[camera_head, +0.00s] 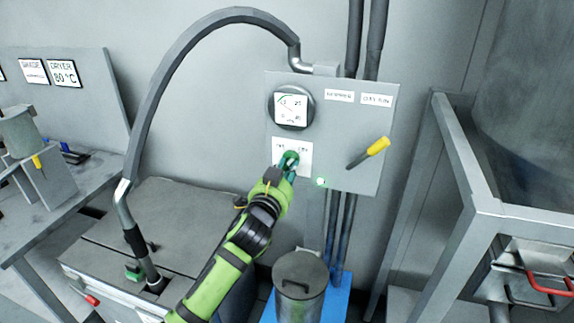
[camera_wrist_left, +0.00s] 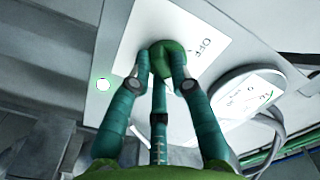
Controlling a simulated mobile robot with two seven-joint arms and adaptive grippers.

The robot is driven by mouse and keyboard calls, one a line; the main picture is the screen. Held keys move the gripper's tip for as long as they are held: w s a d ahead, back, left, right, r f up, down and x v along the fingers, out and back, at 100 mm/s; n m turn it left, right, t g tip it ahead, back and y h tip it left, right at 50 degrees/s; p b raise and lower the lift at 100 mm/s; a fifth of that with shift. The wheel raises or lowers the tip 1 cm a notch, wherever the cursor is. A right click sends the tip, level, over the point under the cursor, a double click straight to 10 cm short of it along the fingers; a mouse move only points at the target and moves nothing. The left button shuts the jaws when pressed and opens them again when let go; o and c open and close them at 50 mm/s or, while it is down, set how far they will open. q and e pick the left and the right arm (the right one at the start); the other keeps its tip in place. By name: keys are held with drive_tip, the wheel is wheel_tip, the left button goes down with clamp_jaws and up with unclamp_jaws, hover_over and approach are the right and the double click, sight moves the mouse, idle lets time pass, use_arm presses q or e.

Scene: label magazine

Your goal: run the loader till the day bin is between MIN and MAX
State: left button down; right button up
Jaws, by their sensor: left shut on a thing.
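The loader's grey control panel (camera_head: 345,95) hangs on the wall in the head view. My left gripper (camera_head: 287,163) is shut on a green knob (camera_wrist_left: 172,58) in front of the panel's white label plate (camera_head: 303,147). In the left wrist view the plate (camera_wrist_left: 145,25) reads OFF beside the knob. The fingers of my left gripper (camera_wrist_left: 165,75) close around the knob and hide part of it. A round gauge (camera_head: 291,107) sits above. A yellow-handled lever (camera_head: 378,146) is at the right, tilted up. A small green lamp (camera_head: 320,182) glows below. I see no day bin level marks. My right gripper is out of view.
A thick grey hose (camera_head: 160,90) arches from the panel down to a grey container (camera_head: 165,205) at the left. A lidded metal canister (camera_head: 300,275) stands below the panel. A metal frame (camera_head: 455,160) with a large cylinder (camera_head: 530,95) stands at the right.

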use_arm(q)
drive_tip(key=shift+r+m+p, duration=0.1)
drive_tip(key=shift+m+p, duration=0.2)
drive_tip(key=shift+m, duration=0.6)
drive_tip(key=shift+a, duration=0.1)
drive_tip(key=c, duration=1.1)
unclamp_jaws()
drive_tip(key=v, duration=1.2)
